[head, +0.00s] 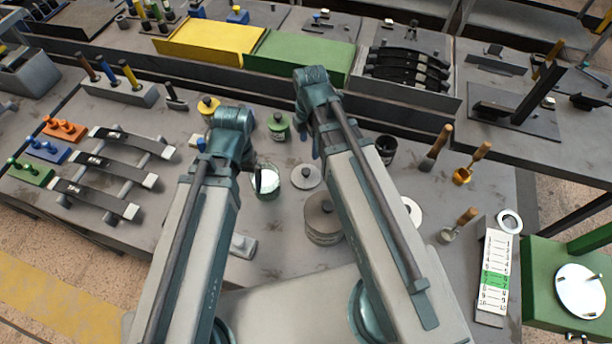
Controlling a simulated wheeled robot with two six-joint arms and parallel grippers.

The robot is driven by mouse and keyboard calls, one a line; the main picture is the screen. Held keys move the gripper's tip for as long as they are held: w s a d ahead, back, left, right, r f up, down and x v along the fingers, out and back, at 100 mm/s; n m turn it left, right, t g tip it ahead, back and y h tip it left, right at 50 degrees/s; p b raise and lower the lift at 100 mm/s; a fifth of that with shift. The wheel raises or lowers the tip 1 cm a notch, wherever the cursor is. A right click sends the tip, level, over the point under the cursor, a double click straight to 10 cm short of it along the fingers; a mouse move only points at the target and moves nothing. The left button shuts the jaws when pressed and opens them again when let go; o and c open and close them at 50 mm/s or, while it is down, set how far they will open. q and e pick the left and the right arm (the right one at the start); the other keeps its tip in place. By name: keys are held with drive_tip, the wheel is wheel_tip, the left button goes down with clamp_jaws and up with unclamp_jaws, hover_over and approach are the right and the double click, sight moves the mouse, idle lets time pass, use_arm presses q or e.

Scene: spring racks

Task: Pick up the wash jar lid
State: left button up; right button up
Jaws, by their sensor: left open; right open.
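A flat grey round lid with a small knob (306,177), which looks like the wash jar lid, lies on the bench between my two arms. An open glass jar with pale contents (268,184) stands just left of it. My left gripper (254,172) is open, beside or over the jar and left of the lid; its fingers are partly hidden by my wrist. My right gripper (308,128) is open beyond the lid, mostly hidden behind my forearm. Both appear empty. Another pale disc (413,211) lies right of my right forearm, partly covered by it.
A dark open jar (386,149), a green pot (278,126) and a yellow pot (208,105) stand around. Leaf springs (105,170) lie left; brushes (437,145) and a scale card (495,270) are right.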

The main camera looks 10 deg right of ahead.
drive_tip(key=b, duration=0.8)
hover_over(306, 171)
drive_tip(key=f, duration=0.8)
drive_tip(key=shift+s+d+f, duration=0.15)
drive_tip(key=shift+d+f, duration=0.05)
drive_tip(key=shift+d, duration=0.2)
use_arm(q)
wheel_tip(306, 171, down, 8)
drive_tip(key=shift+f, duration=0.15)
drive_tip(key=shift+f, duration=0.1)
wheel_tip(306, 171, down, 5)
drive_tip(key=b, duration=0.5)
drive_tip(key=shift+f, duration=0.1)
use_arm(e)
drive_tip(key=f, duration=0.5)
drive_tip(key=shift+w+a+f, duration=0.1)
drive_tip(key=shift+w+a, duration=0.1)
drive_tip(key=shift+a, duration=0.2)
clamp_jaws()
